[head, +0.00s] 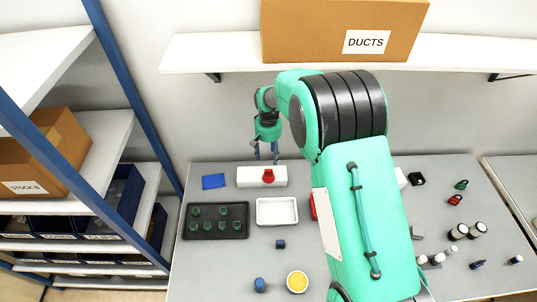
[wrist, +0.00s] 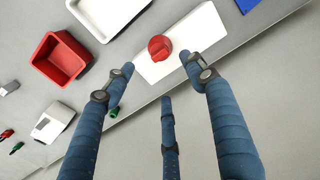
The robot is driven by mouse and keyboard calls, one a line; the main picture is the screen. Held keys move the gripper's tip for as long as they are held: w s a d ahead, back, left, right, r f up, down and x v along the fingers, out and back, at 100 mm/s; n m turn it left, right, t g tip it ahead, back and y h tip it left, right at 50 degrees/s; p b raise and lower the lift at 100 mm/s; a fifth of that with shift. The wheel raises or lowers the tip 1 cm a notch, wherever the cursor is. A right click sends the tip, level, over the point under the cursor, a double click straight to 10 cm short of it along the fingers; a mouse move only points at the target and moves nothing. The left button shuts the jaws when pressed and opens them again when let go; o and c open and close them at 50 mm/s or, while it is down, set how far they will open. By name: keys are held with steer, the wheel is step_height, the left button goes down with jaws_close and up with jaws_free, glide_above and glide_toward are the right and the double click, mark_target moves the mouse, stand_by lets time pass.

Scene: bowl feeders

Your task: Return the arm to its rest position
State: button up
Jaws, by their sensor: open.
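My arm is green and black and reaches over the table in the head view. My gripper (head: 266,152) hangs above the back of the table, over a white block (head: 247,177) with a red knob (head: 268,176) on it. In the wrist view the blue fingers of my gripper (wrist: 155,80) are spread apart with nothing between them. The white block (wrist: 207,30) and red knob (wrist: 160,47) lie beyond the fingertips, apart from them. Part of the table is hidden behind my arm in the head view.
A shelf (head: 220,52) with a box marked DUCTS (head: 300,25) is on the wall behind my arm. On the table (head: 210,270) are a black tray (head: 187,233), a white tray (head: 277,223) and a yellow-topped round item (head: 297,282). Blue-framed shelving (head: 130,88) stands left.

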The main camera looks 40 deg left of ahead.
stand_by(0.4)
steer(key=w+d+r+m+t+b, duration=0.1)
steer(key=w+d+r+b, duration=0.15)
steer(key=d+r, duration=0.65)
steer(key=w+d+r+m+b, duration=0.1)
steer(key=w+d+r+b, duration=0.2)
steer(key=d, duration=0.9)
steer(key=w+d+r+m+t+b, duration=0.1)
steer(key=w+d+r, duration=0.2)
steer(key=d+r, duration=0.65)
steer(key=s+d+r+m+b, duration=0.1)
steer(key=s+d+r+b, duration=0.15)
steer(key=d, duration=0.75)
steer(key=s+d+r+m+b, duration=0.1)
steer(key=s+d+r, duration=0.2)
steer(key=d, duration=0.7)
steer(key=s+d+f+m+t+b, duration=0.1)
steer(key=s+d+f+m+b, duration=0.1)
steer(key=s+d, duration=0.8)
steer(key=s+d+f+m+t+b, duration=0.2)
steer(key=s+d+b, duration=0.3)
steer(key=s+d, duration=0.6)
steer(key=shift+s+d+f+m+t, duration=0.15)
steer(key=shift+s+m+t, duration=0.15)
steer(key=shift+s+m, duration=0.25)
